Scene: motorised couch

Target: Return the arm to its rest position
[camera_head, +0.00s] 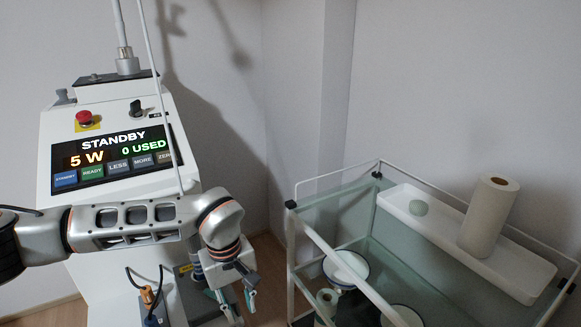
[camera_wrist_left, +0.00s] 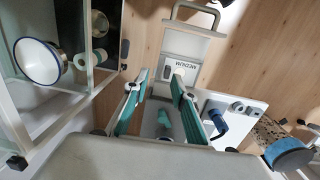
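My left arm (camera_head: 130,222) comes in from the left and reaches across the front of the white console, below its screen. My left gripper (camera_head: 234,298) hangs down at the arm's end, between the console and the glass trolley. In the left wrist view the gripper's two teal-padded fingers (camera_wrist_left: 159,88) stand apart with nothing clearly held between them. A teal piece shows lower down between the fingers; I cannot tell what it is. My right arm and gripper are not in view.
The white console (camera_head: 120,130) reads STANDBY, 5 W, 0 USED. A plate marked MEDIUM (camera_wrist_left: 181,66) and a blue round part (camera_wrist_left: 288,155) lie below.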

